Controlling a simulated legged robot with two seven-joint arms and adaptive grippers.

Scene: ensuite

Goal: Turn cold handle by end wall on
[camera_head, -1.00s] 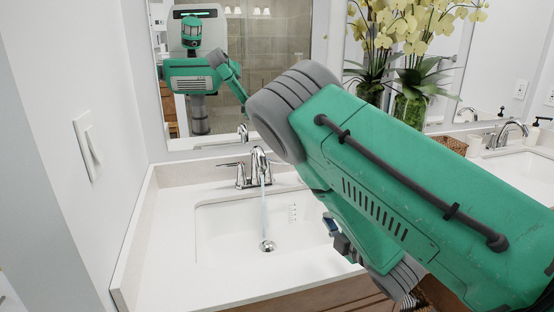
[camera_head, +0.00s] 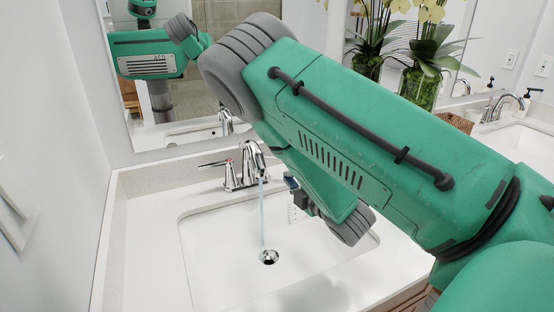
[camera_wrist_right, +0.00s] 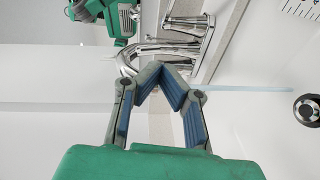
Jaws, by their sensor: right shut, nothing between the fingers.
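The chrome faucet (camera_head: 250,164) stands behind the sink near the left end wall, and a thin stream of water (camera_head: 262,215) runs from its spout. Its left lever (camera_head: 213,164) points left; the right handle is hidden behind my right arm in the head view. My right gripper (camera_head: 296,190) is partly hidden by my arm, over the basin just right of the spout. In the right wrist view, my gripper (camera_wrist_right: 166,76) is shut and empty, its tips close to the chrome faucet and levers (camera_wrist_right: 187,22). Whether they touch is unclear. My left gripper is out of view.
The sink basin (camera_head: 215,245) has a chrome drain (camera_head: 268,257) and free room inside. The end wall (camera_head: 60,110) and mirror (camera_head: 165,128) bound the left and back. A second faucet (camera_head: 503,105) and flower vases (camera_head: 418,90) stand at right.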

